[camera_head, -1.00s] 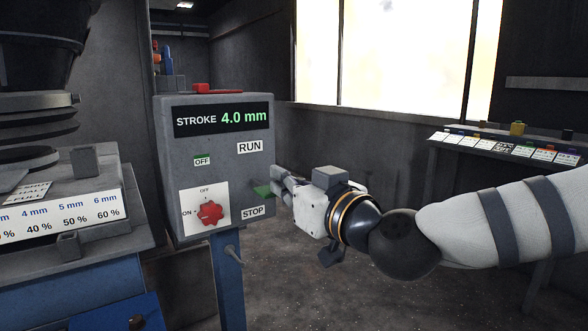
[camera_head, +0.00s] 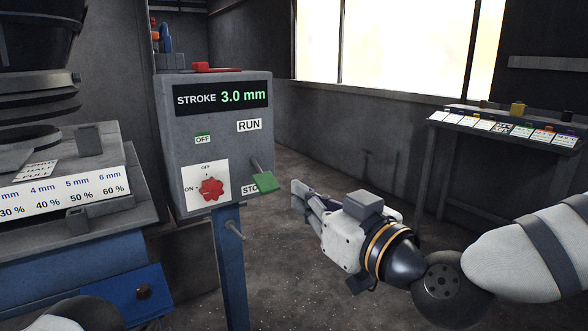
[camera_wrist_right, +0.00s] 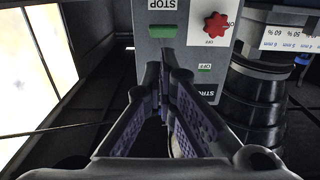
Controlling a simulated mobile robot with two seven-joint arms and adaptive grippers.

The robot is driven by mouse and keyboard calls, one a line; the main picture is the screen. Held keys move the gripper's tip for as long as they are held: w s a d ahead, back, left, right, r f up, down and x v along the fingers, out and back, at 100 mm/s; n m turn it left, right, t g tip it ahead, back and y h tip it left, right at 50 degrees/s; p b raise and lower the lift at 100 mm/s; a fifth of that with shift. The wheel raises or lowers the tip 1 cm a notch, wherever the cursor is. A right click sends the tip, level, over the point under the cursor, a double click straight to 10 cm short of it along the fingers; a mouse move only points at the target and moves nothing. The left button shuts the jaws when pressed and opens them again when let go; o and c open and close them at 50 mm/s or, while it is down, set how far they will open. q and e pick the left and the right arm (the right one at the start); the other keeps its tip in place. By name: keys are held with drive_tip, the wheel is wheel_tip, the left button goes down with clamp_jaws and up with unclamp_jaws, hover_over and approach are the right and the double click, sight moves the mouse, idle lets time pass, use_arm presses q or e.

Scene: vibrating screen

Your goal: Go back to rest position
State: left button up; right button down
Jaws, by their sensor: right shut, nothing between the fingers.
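The grey control box (camera_head: 215,120) stands left of centre, its display (camera_head: 222,97) reading STROKE 3.0 mm. A red knob (camera_head: 211,188) sits on a white ON/OFF plate. My right gripper (camera_head: 297,194) is shut and empty, a little right of the lever and apart from it. In the right wrist view the closed fingers (camera_wrist_right: 165,75) point toward the upside-down box, with the green lever tip (camera_wrist_right: 164,31) beyond them. My left gripper is out of view.
A machine with a percent scale (camera_head: 65,200) fills the left side. A blue post (camera_head: 231,270) stands under the box. A sloped table (camera_head: 505,132) with labelled cards stands at the right. Bare floor (camera_head: 285,270) lies between.

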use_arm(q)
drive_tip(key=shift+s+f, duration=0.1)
use_arm(e)
drive_tip(key=shift+s+d+f, duration=0.3)
drive_tip(key=shift+s+f, duration=0.15)
